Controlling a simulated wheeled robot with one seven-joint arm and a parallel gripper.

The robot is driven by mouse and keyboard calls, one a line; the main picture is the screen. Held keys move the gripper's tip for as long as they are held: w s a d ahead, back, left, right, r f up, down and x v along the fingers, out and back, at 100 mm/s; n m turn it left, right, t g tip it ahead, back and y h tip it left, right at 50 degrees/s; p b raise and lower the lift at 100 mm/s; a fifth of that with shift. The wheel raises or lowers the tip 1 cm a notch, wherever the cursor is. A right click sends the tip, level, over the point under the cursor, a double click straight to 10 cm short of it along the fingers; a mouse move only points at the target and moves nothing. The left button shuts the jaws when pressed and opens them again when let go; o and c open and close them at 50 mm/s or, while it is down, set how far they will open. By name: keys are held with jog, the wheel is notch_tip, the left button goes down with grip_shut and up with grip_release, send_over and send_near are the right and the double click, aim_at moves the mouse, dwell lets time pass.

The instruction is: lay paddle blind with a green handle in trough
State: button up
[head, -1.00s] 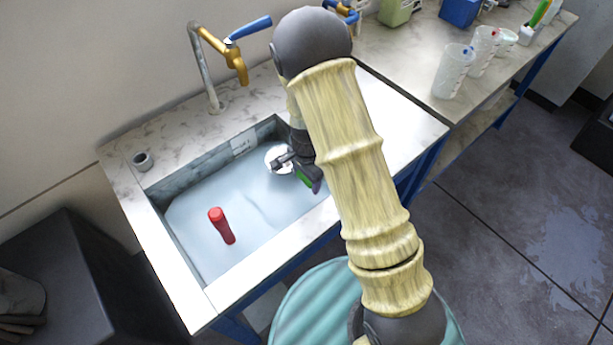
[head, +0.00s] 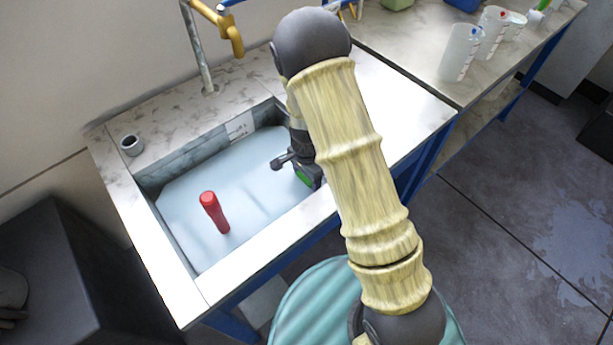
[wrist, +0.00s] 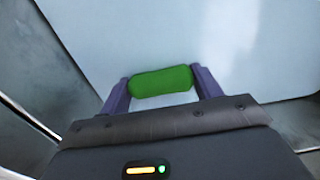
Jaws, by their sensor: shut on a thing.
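My gripper (head: 296,173) is down at the right part of the trough (head: 187,163), a sunken basin with a pale blue floor. It is shut on the green handle (head: 304,178) of the paddle blind. In the wrist view the green handle (wrist: 161,82) lies crosswise between the two dark purple fingers. The blind's disc does not show in either current view. How close the blind is to the trough floor I cannot tell.
A red handle-like object (head: 214,212) stands in the left part of the trough. A yellow tap (head: 230,38) rises behind it, and a small dark cup (head: 131,145) sits on the rim. Clear beakers (head: 461,52) stand on the right bench.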

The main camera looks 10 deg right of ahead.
jog(key=shift+f, duration=0.75)
jog(key=shift+f, duration=0.4)
dwell(1.8)
jog(key=o, duration=1.5)
notch_tip(320, 180, up, 17)
jog(key=shift+r+p, duration=0.2)
jog(key=shift+p, duration=0.65)
